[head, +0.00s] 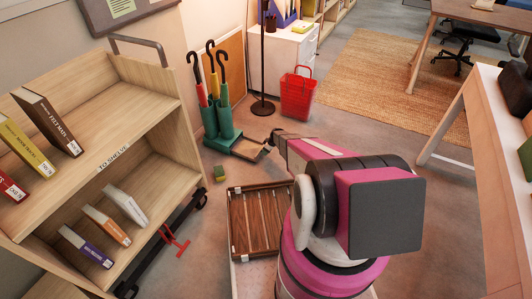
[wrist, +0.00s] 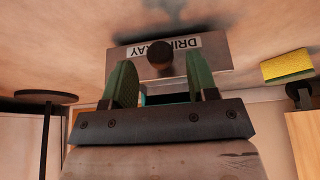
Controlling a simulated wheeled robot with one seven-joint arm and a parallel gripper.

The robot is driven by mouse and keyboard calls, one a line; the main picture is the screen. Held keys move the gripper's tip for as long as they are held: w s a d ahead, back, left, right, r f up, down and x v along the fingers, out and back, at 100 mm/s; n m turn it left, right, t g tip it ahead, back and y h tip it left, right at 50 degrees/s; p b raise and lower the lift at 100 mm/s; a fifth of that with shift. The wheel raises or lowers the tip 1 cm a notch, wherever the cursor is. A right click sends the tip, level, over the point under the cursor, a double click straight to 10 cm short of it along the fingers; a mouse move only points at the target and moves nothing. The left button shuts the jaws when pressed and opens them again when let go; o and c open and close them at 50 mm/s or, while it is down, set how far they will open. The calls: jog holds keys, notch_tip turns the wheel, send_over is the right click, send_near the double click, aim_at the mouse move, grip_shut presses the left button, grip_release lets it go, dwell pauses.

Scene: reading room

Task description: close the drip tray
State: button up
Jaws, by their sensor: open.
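The green umbrella stand (head: 223,128) stands against the wall in the head view, with umbrellas in it. Its drip tray (head: 249,150) sticks out at the foot of the stand, on the side towards my gripper. In the wrist view the tray's front plate (wrist: 218,58) carries a partly covered label, and a dark round knob (wrist: 160,58) shows in front of it. My gripper (wrist: 161,82) is open, its two green fingers on either side of the knob in the picture. I cannot tell whether they touch anything. In the head view my gripper (head: 277,138) is small beside the tray.
A green and yellow sponge (head: 219,174) lies on the floor near the tray. A red basket (head: 298,92) and a dark pole stand (head: 263,60) are behind. A wooden book cart (head: 120,130) is at left. A slatted wooden tray (head: 240,222) is in front. Floor is clear around the basket.

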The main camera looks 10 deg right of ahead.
jog(key=shift+x, duration=1.1)
grip_shut()
send_near(238, 146)
jog(key=x, duration=0.4)
jog(key=shift+w+f, duration=0.2)
jog(key=shift+f, duration=0.1)
grip_release()
jog(key=shift+a, duration=0.15)
